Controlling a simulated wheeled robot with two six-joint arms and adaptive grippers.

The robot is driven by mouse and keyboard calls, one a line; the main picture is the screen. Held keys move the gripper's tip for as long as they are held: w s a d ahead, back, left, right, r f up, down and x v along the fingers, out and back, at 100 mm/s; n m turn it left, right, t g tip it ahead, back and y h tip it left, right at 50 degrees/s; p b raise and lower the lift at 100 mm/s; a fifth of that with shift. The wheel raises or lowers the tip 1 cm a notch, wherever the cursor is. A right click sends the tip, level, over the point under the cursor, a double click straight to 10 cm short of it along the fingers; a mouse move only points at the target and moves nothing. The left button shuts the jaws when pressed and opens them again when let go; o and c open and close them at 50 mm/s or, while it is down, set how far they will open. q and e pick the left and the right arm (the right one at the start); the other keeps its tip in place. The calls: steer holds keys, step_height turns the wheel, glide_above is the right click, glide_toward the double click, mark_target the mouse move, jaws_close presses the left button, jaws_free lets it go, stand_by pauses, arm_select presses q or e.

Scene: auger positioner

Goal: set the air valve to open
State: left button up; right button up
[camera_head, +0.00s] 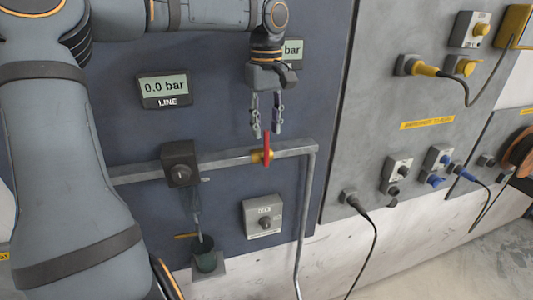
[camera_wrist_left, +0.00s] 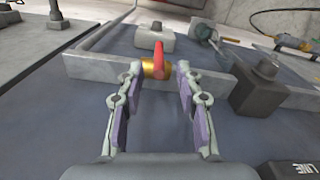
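The air valve has a red handle (camera_head: 267,150) on a brass body (camera_head: 257,156), set in the grey horizontal pipe (camera_head: 225,161). The handle looks upright and crosswise to the pipe. My left gripper (camera_head: 266,134) points down at the valve from above. Its two fingers are apart and nothing is held between them; the left wrist view shows the same gap (camera_wrist_left: 157,74). Whether the tips touch the handle is unclear. My right gripper is not in view.
The LINE display (camera_head: 164,89) reads 0.0 bar; a second display (camera_head: 293,53) is partly hidden by my arm. A dark box (camera_head: 180,163) sits on the pipe left of the valve. A grey knob box (camera_head: 263,216) is below. Sockets and cables are on the right panel (camera_head: 414,149).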

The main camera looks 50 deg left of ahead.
mark_target(266, 163)
arm_select(q)
steer(key=f, duration=0.4)
steer(key=f+p, duration=0.1)
steer(key=f, duration=0.1)
steer(key=shift+w+a+f, duration=0.15)
steer(key=shift+a+f, duration=0.1)
steer(key=shift+f, duration=0.35)
steer(key=shift+d+f, duration=0.15)
steer(key=shift+c, duration=0.7)
jaws_close()
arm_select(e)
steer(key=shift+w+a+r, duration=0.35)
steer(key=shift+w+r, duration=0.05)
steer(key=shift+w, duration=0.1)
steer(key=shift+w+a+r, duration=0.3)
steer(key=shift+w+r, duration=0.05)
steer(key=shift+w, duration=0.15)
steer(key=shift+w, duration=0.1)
